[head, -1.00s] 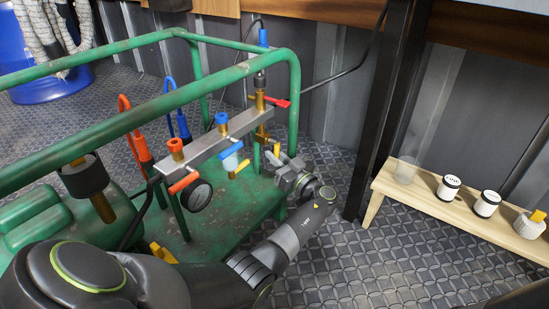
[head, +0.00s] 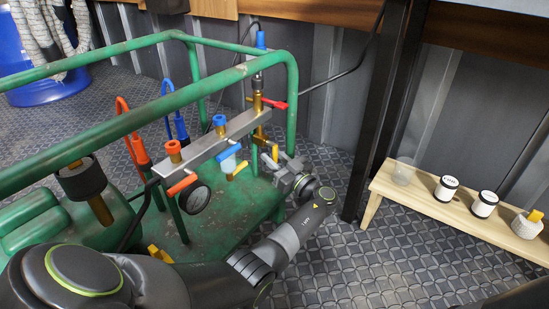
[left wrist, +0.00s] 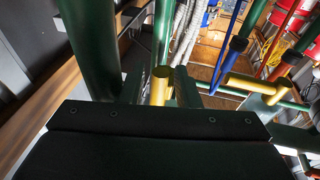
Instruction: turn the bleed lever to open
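A green tubular frame (head: 292,105) carries a grey manifold bar (head: 215,138) with valves. A short yellow lever (head: 275,152) hangs below the brass fitting (head: 257,118) at the bar's right end; which lever is the bleed lever is not marked. My left gripper (head: 279,160) is at this yellow lever, coming from the lower right. In the left wrist view, a yellow tube end (left wrist: 160,85) stands between the dark fingers (left wrist: 158,92). Whether they press on it I cannot tell. My right gripper is out of view.
A red lever (head: 275,103), a second yellow lever (head: 238,170), a blue lever (head: 230,151), an orange lever (head: 182,185) and a gauge (head: 195,198) are close by. A wooden bench (head: 405,205) with small containers stands right of a black post (head: 380,110).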

